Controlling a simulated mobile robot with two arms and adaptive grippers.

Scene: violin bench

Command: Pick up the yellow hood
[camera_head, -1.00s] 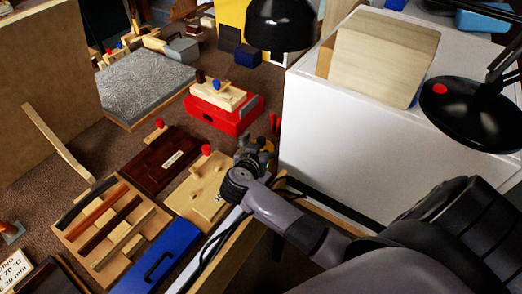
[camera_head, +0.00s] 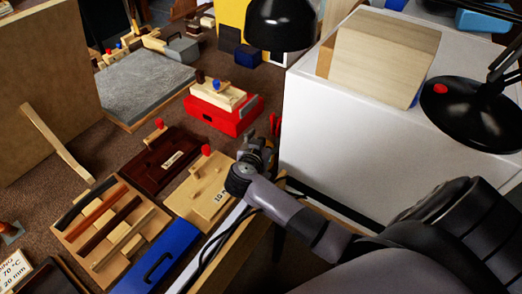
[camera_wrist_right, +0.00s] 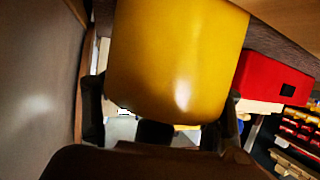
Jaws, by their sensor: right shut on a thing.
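The yellow hood (camera_wrist_right: 178,55) fills the upper middle of the right wrist view. It is a smooth, glossy piece with a rounded lower edge. My right gripper (camera_wrist_right: 162,112) is shut on it, with one dark finger at each side. In the head view my right gripper (camera_head: 258,153) is small, beside the white cabinet and past the pale wooden block. The hood is mostly hidden there. My left gripper is not in view.
A white cabinet (camera_head: 340,135) stands close to the right of my gripper. A red box (camera_head: 225,113), a pale block (camera_head: 203,192) and a blue box (camera_head: 158,258) lie to its left. The brown surface has bare patches.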

